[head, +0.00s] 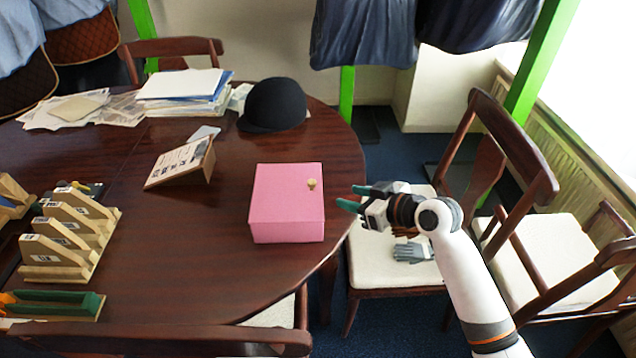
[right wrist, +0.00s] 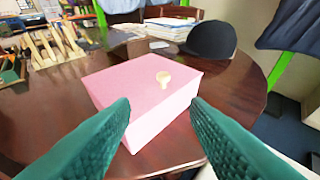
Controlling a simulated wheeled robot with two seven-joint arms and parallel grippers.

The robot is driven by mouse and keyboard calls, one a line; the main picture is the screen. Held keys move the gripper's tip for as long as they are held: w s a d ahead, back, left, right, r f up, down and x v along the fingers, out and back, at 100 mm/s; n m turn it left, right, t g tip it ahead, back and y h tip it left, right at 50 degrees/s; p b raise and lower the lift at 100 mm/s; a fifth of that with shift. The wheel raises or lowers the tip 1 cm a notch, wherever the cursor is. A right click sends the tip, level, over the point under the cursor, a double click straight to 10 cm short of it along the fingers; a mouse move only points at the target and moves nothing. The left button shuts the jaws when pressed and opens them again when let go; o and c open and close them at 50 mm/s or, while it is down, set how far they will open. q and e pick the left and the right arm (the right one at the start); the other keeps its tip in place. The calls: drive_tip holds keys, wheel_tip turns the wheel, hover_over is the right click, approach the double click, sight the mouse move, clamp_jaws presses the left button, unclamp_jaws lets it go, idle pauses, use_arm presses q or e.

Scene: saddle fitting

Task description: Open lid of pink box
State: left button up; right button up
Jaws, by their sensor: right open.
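The pink box (head: 287,212) stands on the dark wooden table near its right edge, with its lid shut. A small brass-coloured knob (head: 311,184) is on the lid, towards the far right corner. My left gripper is not in view.
A dark riding cap (head: 273,106) and papers (head: 183,91) lie at the back of the table (head: 190,270). A tilted board (head: 181,162) stands left of the box, wooden racks (head: 66,240) further left. Chairs surround the table; one seat (head: 390,254) is below my right gripper.

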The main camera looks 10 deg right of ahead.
sight(313, 182)
drive_tip(key=x, duration=0.8)
drive_tip(key=r+x, duration=0.1)
drive_tip(key=x, duration=0.3)
drive_tip(key=shift+w+d, duration=0.1)
drive_tip(key=shift+w, duration=0.3)
clamp_jaws()
